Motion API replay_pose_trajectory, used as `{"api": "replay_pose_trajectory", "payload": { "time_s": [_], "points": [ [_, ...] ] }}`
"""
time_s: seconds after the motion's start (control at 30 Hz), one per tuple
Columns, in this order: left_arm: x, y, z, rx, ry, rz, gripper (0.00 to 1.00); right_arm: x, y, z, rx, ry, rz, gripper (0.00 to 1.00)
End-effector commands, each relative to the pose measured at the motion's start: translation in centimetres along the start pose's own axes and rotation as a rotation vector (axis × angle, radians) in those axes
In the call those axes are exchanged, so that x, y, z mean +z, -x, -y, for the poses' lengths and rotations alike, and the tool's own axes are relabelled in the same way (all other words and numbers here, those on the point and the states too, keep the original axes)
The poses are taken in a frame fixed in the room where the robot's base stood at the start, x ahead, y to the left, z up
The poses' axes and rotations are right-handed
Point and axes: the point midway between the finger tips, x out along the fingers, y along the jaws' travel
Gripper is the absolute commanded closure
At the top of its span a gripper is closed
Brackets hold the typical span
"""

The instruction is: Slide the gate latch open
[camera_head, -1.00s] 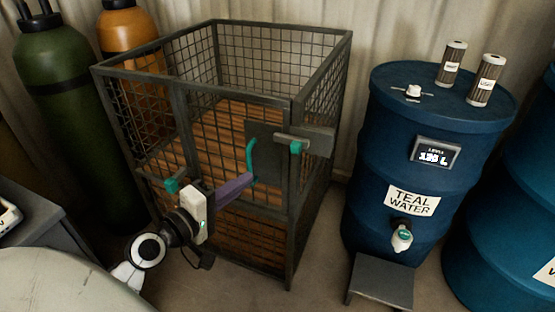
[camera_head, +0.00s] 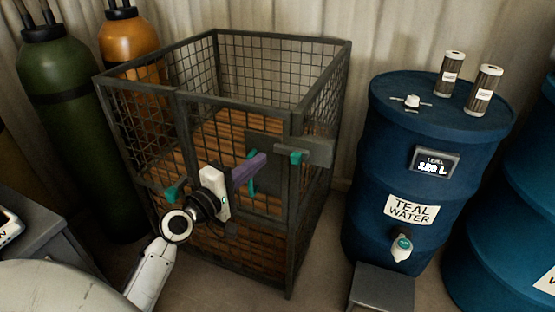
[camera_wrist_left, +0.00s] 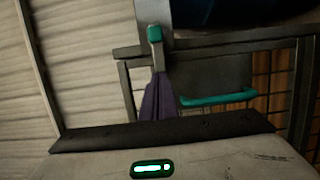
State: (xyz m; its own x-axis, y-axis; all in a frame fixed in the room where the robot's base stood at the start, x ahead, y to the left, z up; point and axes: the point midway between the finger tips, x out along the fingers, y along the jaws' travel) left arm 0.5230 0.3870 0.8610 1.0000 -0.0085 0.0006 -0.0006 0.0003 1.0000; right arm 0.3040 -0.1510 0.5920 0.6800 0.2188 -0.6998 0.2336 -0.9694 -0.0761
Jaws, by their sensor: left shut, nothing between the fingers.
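The wire-mesh cage (camera_head: 183,130) has a gate with a grey plate and a grey latch bar (camera_head: 318,152) at its right corner post. A teal latch knob (camera_head: 295,157) sticks out of the bar's left end. In the left wrist view the knob (camera_wrist_left: 154,35) shows just beyond my fingertips. My left gripper (camera_head: 262,160) has purple fingers, shut and empty, in front of the gate plate, left of the knob and seemingly apart from it. The fingers show in the wrist view (camera_wrist_left: 160,78). They partly cover the teal gate handle (camera_head: 251,188), clearer in the wrist view (camera_wrist_left: 218,100).
A second teal piece (camera_head: 174,190) sits on the cage's left front. A blue drum (camera_head: 425,185) labelled teal water stands right of the cage, with a small grey stand (camera_head: 382,288) before it. Green (camera_head: 75,130) and orange (camera_head: 127,40) cylinders stand behind left.

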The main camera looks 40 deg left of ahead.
Motion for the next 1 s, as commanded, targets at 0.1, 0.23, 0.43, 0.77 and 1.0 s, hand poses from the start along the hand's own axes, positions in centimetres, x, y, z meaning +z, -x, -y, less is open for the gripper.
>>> {"api": "replay_pose_trajectory", "payload": {
  "time_s": [0.1, 0.23, 0.43, 0.77, 1.0],
  "points": [
    [0.1, -2.6, -0.2, 0.003, 0.001, 0.001, 1.00, -0.1, 0.1, 0.0, 0.001, -0.002, 0.000, 0.69],
    [2.1, -3.1, -0.1, -0.001, 0.007, 0.002, 1.00, -0.5, 0.4, 0.0, 0.001, -0.004, 0.000, 0.69],
    [3.7, -3.5, 0.0, -0.001, 0.001, 0.000, 1.00, -0.3, 0.4, -0.1, 0.004, -0.006, 0.001, 0.69],
    [3.9, -3.5, 0.1, -0.001, -0.001, 0.001, 1.00, -0.3, 0.4, -0.2, 0.005, -0.007, 0.001, 0.69],
    [5.7, -4.0, -0.1, -0.003, 0.004, 0.002, 1.00, -1.1, 1.0, -0.2, 0.006, -0.008, 0.000, 0.69]
  ]
}}
